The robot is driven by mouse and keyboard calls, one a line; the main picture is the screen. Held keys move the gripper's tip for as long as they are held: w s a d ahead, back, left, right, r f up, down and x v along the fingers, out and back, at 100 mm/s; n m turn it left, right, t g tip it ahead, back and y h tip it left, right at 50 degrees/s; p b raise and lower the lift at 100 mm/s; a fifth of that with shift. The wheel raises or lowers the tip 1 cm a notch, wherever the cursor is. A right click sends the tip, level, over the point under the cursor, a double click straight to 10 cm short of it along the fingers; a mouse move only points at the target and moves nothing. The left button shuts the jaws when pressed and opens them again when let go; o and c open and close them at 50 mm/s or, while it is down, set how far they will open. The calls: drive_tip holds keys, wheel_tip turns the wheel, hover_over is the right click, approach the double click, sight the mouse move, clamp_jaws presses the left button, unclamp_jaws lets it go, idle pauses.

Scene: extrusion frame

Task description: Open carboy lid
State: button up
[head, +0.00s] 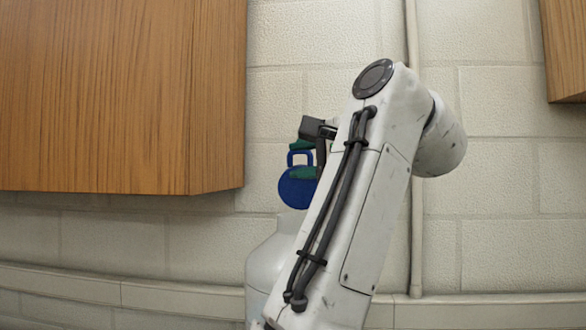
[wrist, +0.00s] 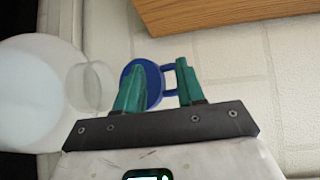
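The carboy (head: 268,262) is a white vessel, partly hidden behind my arm in the head view. In the wrist view its pale body (wrist: 30,100) fills the left, with a round neck (wrist: 90,87) showing. The blue lid (head: 297,190) stands tilted up above the carboy, its disc facing the head camera and its loop handle (head: 300,153) upward. The lid also shows in the wrist view (wrist: 150,82), beside the neck. My gripper (wrist: 158,74) has its green fingers apart, one over the disc and one past the handle. The handle lies between them; I see no clamping.
A wooden cabinet (head: 120,95) hangs at the left, close to the lid, and another (head: 566,50) at the upper right. A block wall (head: 500,140) with a vertical pipe (head: 416,230) stands behind.

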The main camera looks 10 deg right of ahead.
drive_tip(key=b+v, duration=0.1)
drive_tip(key=v, duration=0.6)
drive_tip(key=shift+b, duration=0.35)
drive_tip(key=shift+d, duration=0.1)
